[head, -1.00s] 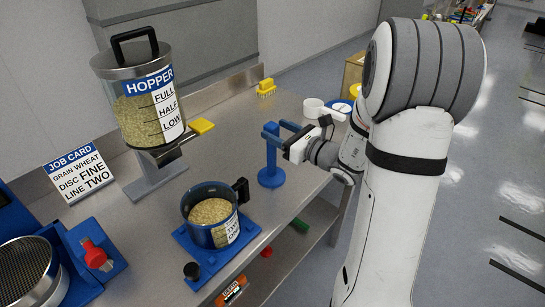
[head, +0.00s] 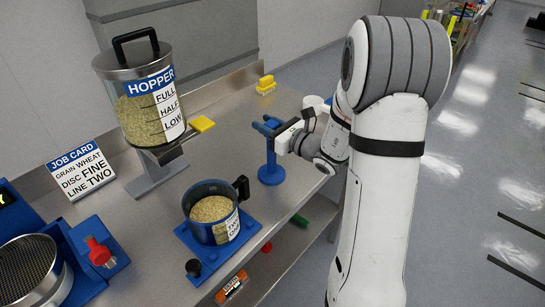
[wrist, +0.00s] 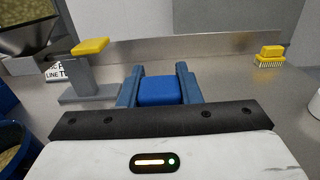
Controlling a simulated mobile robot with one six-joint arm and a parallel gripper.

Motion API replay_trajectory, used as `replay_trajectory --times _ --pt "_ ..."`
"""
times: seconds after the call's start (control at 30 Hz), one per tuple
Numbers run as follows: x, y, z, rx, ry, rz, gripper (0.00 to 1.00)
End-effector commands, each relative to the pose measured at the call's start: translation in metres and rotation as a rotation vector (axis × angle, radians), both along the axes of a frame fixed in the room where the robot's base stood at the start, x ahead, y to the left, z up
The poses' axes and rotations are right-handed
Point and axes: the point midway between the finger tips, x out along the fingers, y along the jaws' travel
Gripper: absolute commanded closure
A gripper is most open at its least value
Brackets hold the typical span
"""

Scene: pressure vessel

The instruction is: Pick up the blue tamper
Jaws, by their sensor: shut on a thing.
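The blue tamper (head: 270,160) stands upright on the steel bench, its round base (head: 271,176) down on the bench top. My gripper (head: 268,127) is at its upper end, with its fingers either side of the handle. In the wrist view the tamper's blue top (wrist: 159,91) sits between my two blue-grey fingers (wrist: 160,86), which are shut on it. The lower part of the tamper is hidden in the wrist view.
A blue pot of grain (head: 212,210) stands on a blue mat (head: 184,236) nearer the front. The hopper (head: 145,100) and job card (head: 80,169) are to the left. A yellow brush (head: 266,85) lies at the back. A white cup (head: 312,101) is behind my wrist.

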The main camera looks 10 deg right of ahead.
Motion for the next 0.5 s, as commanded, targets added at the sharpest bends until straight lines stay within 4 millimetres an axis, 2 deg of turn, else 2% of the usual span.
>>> replay_trajectory --times 0.03,0.27,0.5 --pt "0.0 -0.0002 0.0001 0.0 0.0 0.0 0.82" --pt "0.0001 -0.0004 0.0002 0.0 0.0 -0.001 1.0" --pt "0.0001 -0.0007 0.0002 -0.001 -0.001 -0.001 1.0"
